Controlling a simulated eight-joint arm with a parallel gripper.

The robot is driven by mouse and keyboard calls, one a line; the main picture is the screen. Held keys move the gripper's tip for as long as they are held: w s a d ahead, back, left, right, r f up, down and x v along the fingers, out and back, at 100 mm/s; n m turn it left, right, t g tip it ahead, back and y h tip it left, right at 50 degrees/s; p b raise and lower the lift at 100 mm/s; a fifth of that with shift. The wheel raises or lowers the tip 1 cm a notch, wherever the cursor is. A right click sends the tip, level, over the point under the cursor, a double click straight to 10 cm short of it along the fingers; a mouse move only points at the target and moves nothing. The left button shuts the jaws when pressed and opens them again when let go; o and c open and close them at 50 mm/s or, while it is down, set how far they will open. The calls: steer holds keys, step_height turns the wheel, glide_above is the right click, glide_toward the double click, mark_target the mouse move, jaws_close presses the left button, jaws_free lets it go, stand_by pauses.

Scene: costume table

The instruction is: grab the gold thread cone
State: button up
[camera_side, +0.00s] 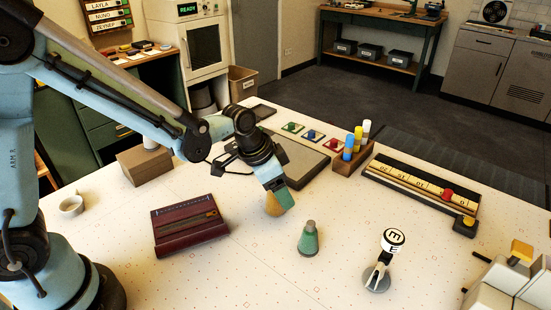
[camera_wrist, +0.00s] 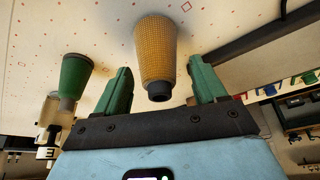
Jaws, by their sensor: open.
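The gold thread cone (camera_wrist: 156,52) stands on the white table in the wrist view, with its dark tip toward my gripper. In the side view the gold cone (camera_side: 273,205) is partly hidden behind my gripper's fingers. My gripper (camera_wrist: 158,88) is open, with its two green fingers on either side of the cone's tip end and a gap to each side. In the side view my gripper (camera_side: 278,190) is low over the table at the cone. A green thread cone (camera_side: 309,240) stands apart, to the right and nearer the camera; it also shows in the wrist view (camera_wrist: 75,77).
A maroon box (camera_side: 189,228) lies left of the cone. A grey flat board (camera_side: 300,158) lies behind it. A wooden rack with colored tubes (camera_side: 352,157) stands behind right. A white-headed stand (camera_side: 378,277) is at front right. The table between is clear.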

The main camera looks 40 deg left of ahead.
steer(key=shift+f, duration=0.2)
steer(key=shift+c, duration=0.5)
steer(key=c, duration=1.1)
steer(key=shift+r, duration=0.1)
